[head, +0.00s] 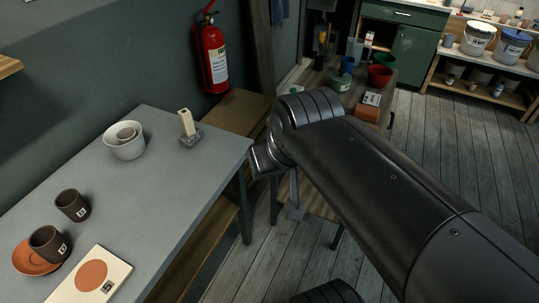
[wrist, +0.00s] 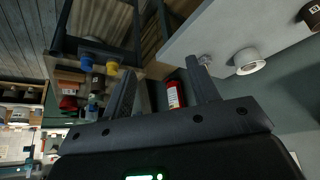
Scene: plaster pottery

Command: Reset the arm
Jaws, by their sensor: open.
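My arm (head: 380,185) reaches from the lower right of the head view, bent at a dark joint just right of the grey table. My gripper (wrist: 162,75) shows in the wrist view with its two dark fingers spread wide apart and nothing between them. In the head view it is mostly hidden behind the arm. The gripper is off the table's right end, apart from the items on it.
The grey table (head: 165,190) holds white bowls (head: 124,148), two dark cups, an orange saucer (head: 28,262), a board with an orange disc (head: 90,276) and a small block on a stone base. A fire extinguisher (head: 212,55) hangs behind. Floor at right is clear.

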